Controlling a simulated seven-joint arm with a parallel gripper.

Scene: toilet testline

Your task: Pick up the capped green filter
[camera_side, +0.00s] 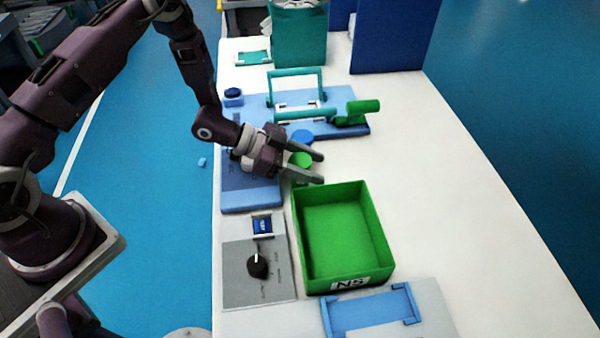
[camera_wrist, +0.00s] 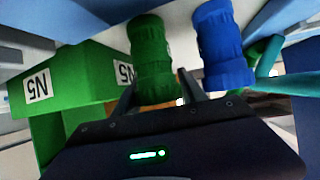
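The capped green filter (camera_side: 301,159) stands upright beside the blue fixture, in front of a blue-capped filter (camera_side: 302,137). My gripper (camera_side: 321,168) is level with it, its two fingers spread on either side of the green filter in the side view. In the wrist view the ribbed green filter (camera_wrist: 151,55) shows between the two fingers (camera_wrist: 158,92); whether they touch it cannot be told. The blue filter (camera_wrist: 223,45) is just outside the right finger there. The lower part of the green filter is hidden in the side view.
A green bin labelled N5 (camera_side: 380,240) stands close in front of the gripper; its wall also shows in the wrist view (camera_wrist: 80,75). Behind is a blue fixture with a teal handle (camera_side: 296,86) and a green cylinder (camera_side: 362,107). The white table (camera_side: 450,190) is clear to the right.

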